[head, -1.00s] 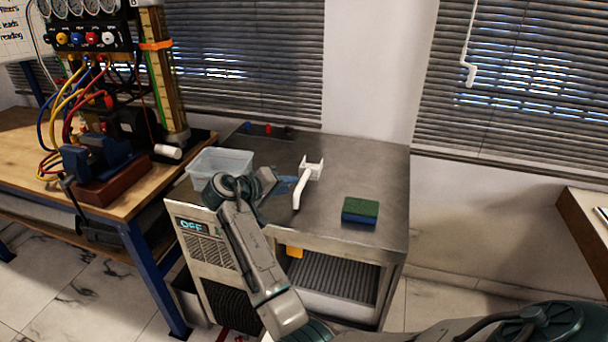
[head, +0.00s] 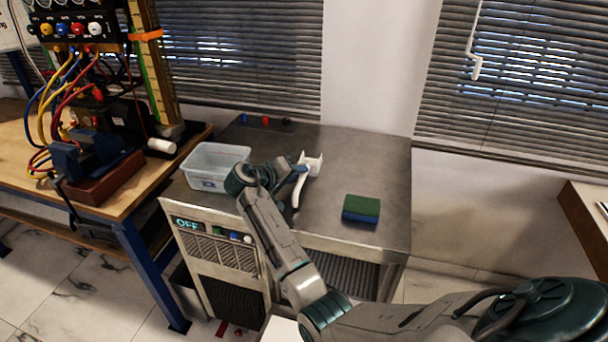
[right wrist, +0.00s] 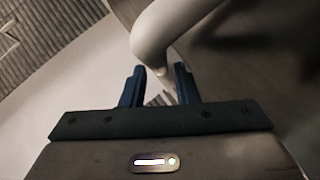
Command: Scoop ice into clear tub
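No ice is visible. My left gripper is out of view.
A green and blue sponge (head: 361,209) lies on the counter's right. The cabinet front has an "OFF" display (head: 187,224) and an open bay with a dark ridged interior (head: 345,274). The counter's back right is clear.

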